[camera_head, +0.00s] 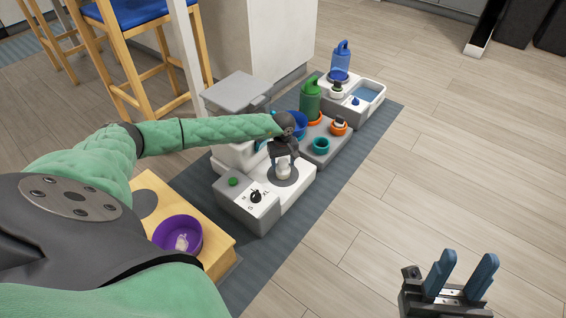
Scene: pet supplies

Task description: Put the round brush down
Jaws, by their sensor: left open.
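My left gripper (283,168) points down over a grey and white station (238,207). Its blue fingers are open on either side of a small white rounded object (284,172), which stands on a dark round pad (276,181). This object may be the round brush, but the gripper partly covers it and I cannot tell for sure. Whether the fingers touch it is unclear. My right gripper (462,277) is at the lower right, over bare floor, with its blue fingers apart and nothing between them.
The station has a black knob (256,196) and a green button (233,181). A purple bowl (177,238) sits on a wooden stand at the lower left. Behind are a green bottle (310,100), a teal cup (321,145) and a blue water dispenser (341,62).

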